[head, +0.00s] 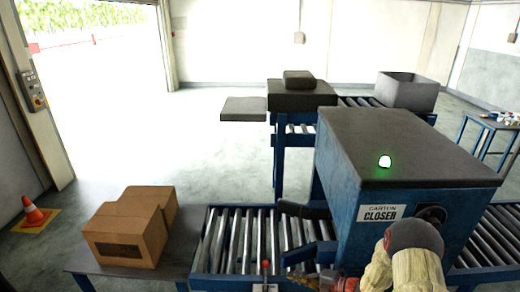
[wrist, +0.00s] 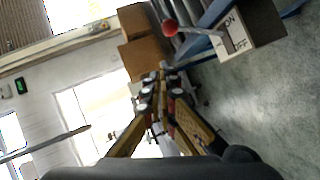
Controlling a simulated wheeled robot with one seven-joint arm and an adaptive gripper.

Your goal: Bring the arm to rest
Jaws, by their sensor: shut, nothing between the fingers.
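My arm (head: 412,262) reaches in from the bottom right of the head view, in front of the blue machine. My gripper (wrist: 161,78) shows in the wrist view with its fingers drawn together and nothing between them. In the head view the gripper is low at the bottom edge and partly cut off. A red-knobbed lever (wrist: 172,27) on an ON/OFF box (wrist: 245,35) is beside the fingers in the wrist view, apart from them. The lever also shows in the head view (head: 266,266).
The blue machine (head: 345,165) carries a CARTON CLOSED sign (head: 381,213) and a green-lit lamp (head: 385,161). A roller conveyor (head: 245,232) runs left to a table with cardboard boxes (head: 128,228). An orange cone (head: 33,211) stands far left. Open floor lies behind.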

